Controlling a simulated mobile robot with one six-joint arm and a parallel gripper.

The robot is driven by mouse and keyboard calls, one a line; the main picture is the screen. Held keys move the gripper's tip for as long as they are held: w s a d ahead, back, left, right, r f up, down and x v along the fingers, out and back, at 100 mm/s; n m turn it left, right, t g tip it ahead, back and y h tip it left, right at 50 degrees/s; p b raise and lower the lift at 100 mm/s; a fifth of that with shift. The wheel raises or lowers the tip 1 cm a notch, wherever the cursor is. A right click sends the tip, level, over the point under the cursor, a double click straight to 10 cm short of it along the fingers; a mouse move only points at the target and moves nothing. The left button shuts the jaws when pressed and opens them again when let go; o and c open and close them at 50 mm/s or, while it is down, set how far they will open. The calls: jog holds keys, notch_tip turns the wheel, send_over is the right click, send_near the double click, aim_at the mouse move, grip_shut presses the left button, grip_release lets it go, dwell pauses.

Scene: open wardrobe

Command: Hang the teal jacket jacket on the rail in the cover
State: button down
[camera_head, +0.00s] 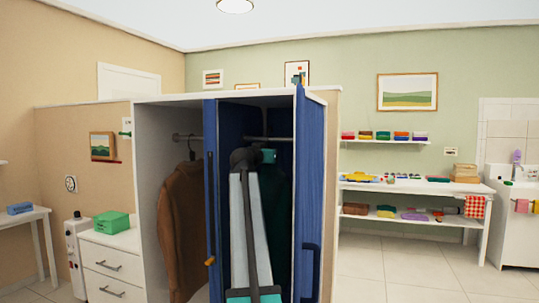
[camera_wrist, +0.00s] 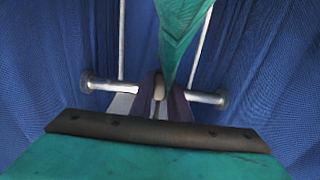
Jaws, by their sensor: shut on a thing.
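The blue cover (camera_head: 229,150) stands open in the wardrobe, with a rail (camera_head: 283,139) across its top. The rail also shows in the wrist view (camera_wrist: 112,87), spanning between the cover's blue sides. A dark green-teal jacket (camera_head: 278,235) hangs upright inside the cover, partly hidden behind my arm. My gripper (camera_head: 268,156) is at the top of this jacket, just below the rail in the picture, and is shut on it or its hanger. Teal cloth (camera_wrist: 183,35) shows up close in the wrist view, in front of the rail's middle. Whether the hook touches the rail is hidden.
A brown jacket (camera_head: 182,225) hangs in the left bay from another rail (camera_head: 185,138). The cover's right flap (camera_head: 308,190) stands close beside my arm. White drawers with a green box (camera_head: 111,222) stand left; shelves with folded items (camera_head: 415,187) stand right.

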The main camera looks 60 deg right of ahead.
jog(key=shift+w+d+r, duration=0.1)
jog(key=shift+d, duration=0.2)
jog(key=shift+b+x, duration=0.7)
jog(key=shift+x, duration=2.6)
jog(key=shift+d, duration=0.15)
jog(key=shift+f, duration=0.3)
jog(key=shift+f+b, duration=0.95)
jog(key=shift+f, duration=0.2)
jog(key=shift+f+b, duration=0.4)
jog(key=shift+f, duration=0.15)
jog(key=c, duration=1.6)
grip_release()
jog(key=shift+f, duration=0.1)
